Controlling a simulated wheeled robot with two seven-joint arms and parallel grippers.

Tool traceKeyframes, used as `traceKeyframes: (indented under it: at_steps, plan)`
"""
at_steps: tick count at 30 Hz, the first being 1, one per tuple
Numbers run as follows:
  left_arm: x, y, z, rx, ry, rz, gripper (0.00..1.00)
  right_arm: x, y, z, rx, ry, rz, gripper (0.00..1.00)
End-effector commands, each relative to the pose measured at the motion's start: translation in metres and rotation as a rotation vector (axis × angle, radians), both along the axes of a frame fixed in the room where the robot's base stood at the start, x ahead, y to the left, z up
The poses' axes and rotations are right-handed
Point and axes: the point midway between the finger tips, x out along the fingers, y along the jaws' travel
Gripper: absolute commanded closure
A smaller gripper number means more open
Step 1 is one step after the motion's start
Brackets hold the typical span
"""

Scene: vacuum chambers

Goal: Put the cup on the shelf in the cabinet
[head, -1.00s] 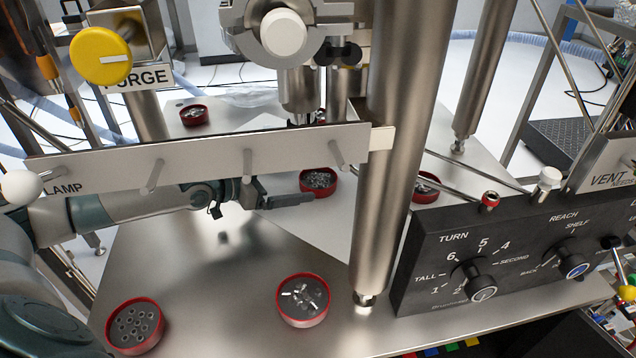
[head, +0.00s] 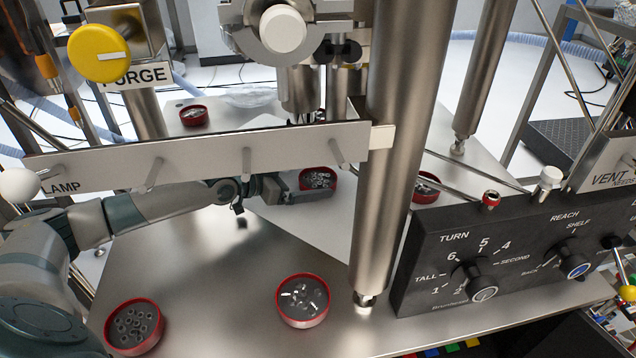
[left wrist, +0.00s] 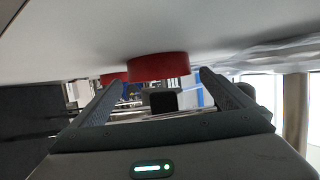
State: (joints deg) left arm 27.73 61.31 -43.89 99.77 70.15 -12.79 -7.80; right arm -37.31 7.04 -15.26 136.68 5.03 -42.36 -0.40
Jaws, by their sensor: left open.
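Several shallow round red cups holding small metal parts stand on the metal surfaces. My left gripper (head: 305,192) is open and reaches from the left to one red cup (head: 319,178) behind the metal rail. In the left wrist view that cup (left wrist: 158,67) lies ahead, between the two fingertips of the left gripper (left wrist: 165,85). I cannot tell whether the fingers touch it. Other red cups stand at the front left (head: 134,327), front middle (head: 303,301), back (head: 194,115) and right, behind the column (head: 426,187). My right gripper is not in view. No cabinet shelf is clearly seen.
A thick steel column (head: 395,150) stands just right of the gripper. A metal rail with pegs (head: 200,155) crosses above my left arm. A black dial panel (head: 500,245) stands at the right. The front metal surface (head: 215,290) is clear between the two front cups.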

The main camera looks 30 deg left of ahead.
Motion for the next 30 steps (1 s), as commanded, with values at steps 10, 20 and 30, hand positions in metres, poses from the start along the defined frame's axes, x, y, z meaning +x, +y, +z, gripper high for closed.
traceKeyframes:
  at_steps: [10, 20, 30]
  plan:
    - [0.014, -0.0081, -0.0062, -0.001, 0.0, 0.0, 0.0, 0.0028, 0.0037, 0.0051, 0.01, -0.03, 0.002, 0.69]
    - [0.0136, -0.008, -0.0062, -0.001, 0.0, 0.0, 0.0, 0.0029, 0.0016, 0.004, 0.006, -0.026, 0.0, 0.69]
    - [0.0141, -0.008, -0.0046, -0.001, -0.003, 0.001, 0.58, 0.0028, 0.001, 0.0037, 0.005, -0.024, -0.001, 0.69]
